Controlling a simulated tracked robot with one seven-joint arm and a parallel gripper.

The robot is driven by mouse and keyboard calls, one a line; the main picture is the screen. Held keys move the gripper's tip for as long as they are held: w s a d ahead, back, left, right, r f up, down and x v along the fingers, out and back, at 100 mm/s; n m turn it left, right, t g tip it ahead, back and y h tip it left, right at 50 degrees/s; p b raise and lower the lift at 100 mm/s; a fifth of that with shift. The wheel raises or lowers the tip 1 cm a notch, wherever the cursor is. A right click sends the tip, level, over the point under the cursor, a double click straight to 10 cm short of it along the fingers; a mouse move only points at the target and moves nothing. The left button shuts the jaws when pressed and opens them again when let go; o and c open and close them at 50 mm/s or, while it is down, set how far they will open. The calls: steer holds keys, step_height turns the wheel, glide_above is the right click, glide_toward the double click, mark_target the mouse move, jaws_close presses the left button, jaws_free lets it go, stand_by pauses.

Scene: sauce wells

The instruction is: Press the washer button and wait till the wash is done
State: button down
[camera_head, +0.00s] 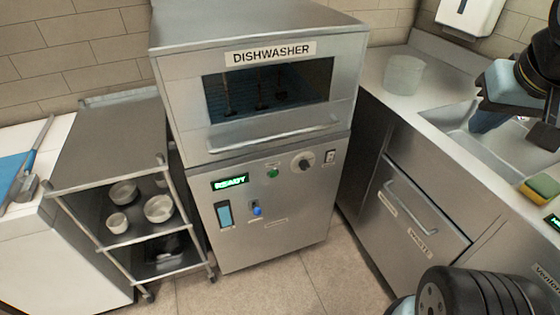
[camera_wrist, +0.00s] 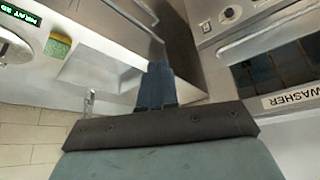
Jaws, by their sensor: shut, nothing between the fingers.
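The dishwasher (camera_head: 175,105) stands in the middle of the head view, its hood down and its window dark. Its green display (camera_head: 230,181) reads READY. On the front panel are a green round button (camera_head: 272,172), a dial (camera_head: 303,162), a small switch (camera_head: 330,157) and a blue knob (camera_head: 257,211). My gripper (camera_head: 484,124) is over the sink at the right, well apart from the dishwasher. Its fingers also show in the wrist view (camera_wrist: 155,82), shut with nothing between them. In the wrist view the dishwasher (camera_wrist: 270,75) appears upside down at the right.
A steel cart (camera_head: 105,140) with several bowls stands left of the dishwasher. On the right counter are a clear round container (camera_head: 404,75), the sink (camera_head: 455,132) and a yellow-green sponge (camera_head: 540,188). A waste drawer (camera_head: 420,215) is below. The floor before the dishwasher is clear.

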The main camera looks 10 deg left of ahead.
mark_target(273, 174)
steer(key=w+a+f+n+g+h, duration=0.2)
steer(key=w+a+f+n+h, duration=0.4)
steer(key=f+n, duration=0.4)
steer(key=w+a+f+n+g+h, duration=0.25)
steer(key=w+a+f+n, duration=0.45)
steer(key=f, duration=0.5)
steer(key=a+f+n+t+y, duration=0.4)
steer(key=a+f+n+t, duration=1.3)
steer(key=n, duration=0.9)
steer(key=a+f, duration=0.3)
steer(key=f, duration=0.2)
steer(key=shift+s+a+f, duration=0.15)
steer(key=shift+s+f, duration=0.05)
steer(key=shift+f, duration=0.1)
steer(key=w+a, duration=0.4)
steer(key=w, duration=0.3)
steer(key=shift+w+a, duration=0.25)
steer(key=shift+a, duration=0.05)
steer(key=shift+w, duration=0.1)
